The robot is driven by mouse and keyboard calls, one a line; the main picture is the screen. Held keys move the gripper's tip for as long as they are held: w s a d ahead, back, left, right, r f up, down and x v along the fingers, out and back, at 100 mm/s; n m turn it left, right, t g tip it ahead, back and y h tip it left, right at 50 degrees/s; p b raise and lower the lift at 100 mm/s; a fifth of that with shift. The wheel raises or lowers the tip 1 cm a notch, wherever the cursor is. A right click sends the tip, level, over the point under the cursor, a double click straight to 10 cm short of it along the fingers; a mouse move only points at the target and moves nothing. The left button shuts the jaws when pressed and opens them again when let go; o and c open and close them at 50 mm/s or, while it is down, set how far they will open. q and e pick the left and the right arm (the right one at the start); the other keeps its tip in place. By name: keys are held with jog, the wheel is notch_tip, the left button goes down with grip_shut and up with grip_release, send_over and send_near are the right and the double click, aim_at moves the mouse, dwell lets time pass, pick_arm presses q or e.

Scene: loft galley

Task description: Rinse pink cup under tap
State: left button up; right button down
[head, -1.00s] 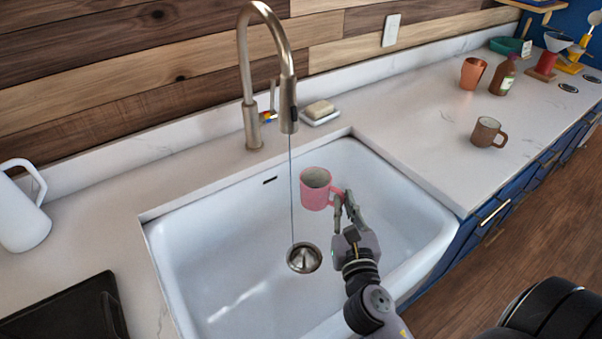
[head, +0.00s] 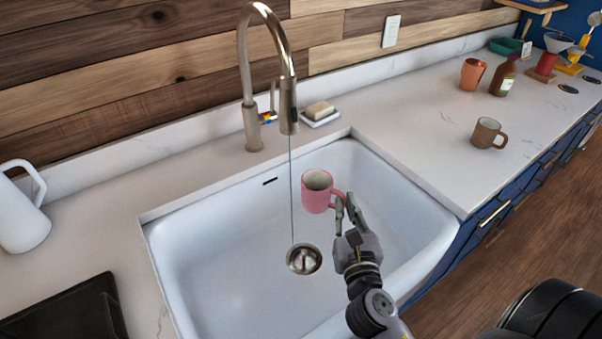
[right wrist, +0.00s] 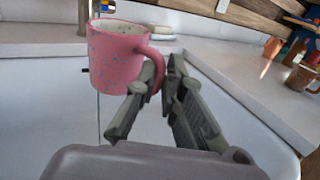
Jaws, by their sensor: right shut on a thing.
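The pink speckled cup (head: 316,192) is held upright over the white sink (head: 220,240), its opening facing up. My right gripper (head: 347,205) is shut on the cup's handle, from the cup's right side. In the right wrist view the cup (right wrist: 115,58) shows large, with the handle between the fingers (right wrist: 155,88). The metal tap (head: 290,105) arches over the sink. A thin stream of water falls from it just left of the cup, apart from it in the head view, toward the drain (head: 304,258). My left gripper is not in view.
Soap on a white dish (head: 320,113) sits behind the sink. A brown mug (head: 488,133), an orange cup (head: 472,74) and a brown bottle (head: 503,77) stand on the right counter. A white pitcher (head: 20,215) and black tray (head: 65,312) are at left.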

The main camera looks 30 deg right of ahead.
jog(key=shift+r, duration=0.15)
jog(key=s+r+p, duration=0.2)
jog(key=s+r, duration=0.2)
jog(key=s, duration=0.1)
jog(key=shift+d, duration=0.2)
dwell(0.5)
